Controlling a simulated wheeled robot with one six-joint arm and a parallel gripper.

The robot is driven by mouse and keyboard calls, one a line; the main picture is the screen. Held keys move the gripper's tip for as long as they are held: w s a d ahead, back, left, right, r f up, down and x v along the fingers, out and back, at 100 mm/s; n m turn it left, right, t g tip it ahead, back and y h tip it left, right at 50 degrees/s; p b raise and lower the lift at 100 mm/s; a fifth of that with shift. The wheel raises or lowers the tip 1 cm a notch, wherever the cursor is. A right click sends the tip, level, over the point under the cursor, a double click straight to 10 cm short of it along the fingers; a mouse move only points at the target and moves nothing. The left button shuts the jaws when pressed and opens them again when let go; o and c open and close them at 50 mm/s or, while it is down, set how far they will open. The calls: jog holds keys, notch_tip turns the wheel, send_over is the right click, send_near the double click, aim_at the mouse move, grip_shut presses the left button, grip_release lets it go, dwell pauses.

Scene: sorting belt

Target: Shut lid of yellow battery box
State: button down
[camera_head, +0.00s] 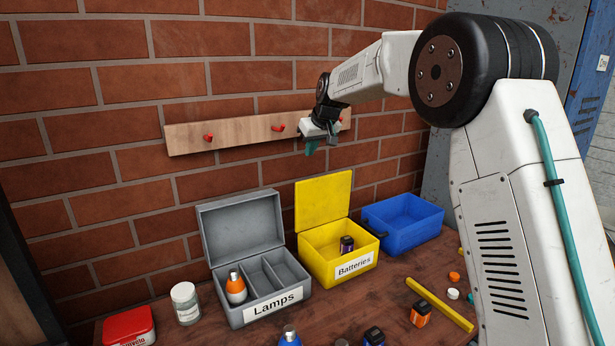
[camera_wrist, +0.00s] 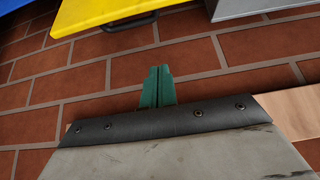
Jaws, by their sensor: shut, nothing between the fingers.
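The yellow battery box (camera_head: 318,263), labelled "Batteries", stands on the bench against the brick wall. Its yellow lid (camera_head: 323,202) is open and stands upright at the back. A dark battery (camera_head: 347,244) shows inside the box. My gripper (camera_head: 311,149) is above and behind the lid, near the wall, apart from it. Its green fingers (camera_wrist: 157,88) are together and empty in the wrist view. The yellow lid with a dark handle (camera_wrist: 120,14) shows at the top of the wrist view, beyond the fingertips.
An open grey "Lamps" box (camera_head: 263,311) stands left of the yellow box, and a blue bin (camera_head: 404,222) stands right. A wooden rail (camera_head: 235,131) with red pegs is on the wall by my gripper. A jar (camera_head: 186,303), a red box (camera_head: 129,327) and loose batteries lie around.

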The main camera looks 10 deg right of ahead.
jog(key=x, duration=1)
jog(key=shift+w+f, duration=0.1)
jog(key=shift+w, duration=0.45)
jog(key=shift+s+d+f, duration=0.2)
jog(key=shift+s, duration=0.4)
jog(key=shift+s+d+f, duration=0.15)
jog(key=shift+s+f, duration=0.05)
jog(key=shift+s, duration=0.35)
jog(key=shift+s+d+f, duration=0.2)
jog(key=shift+s, duration=0.4)
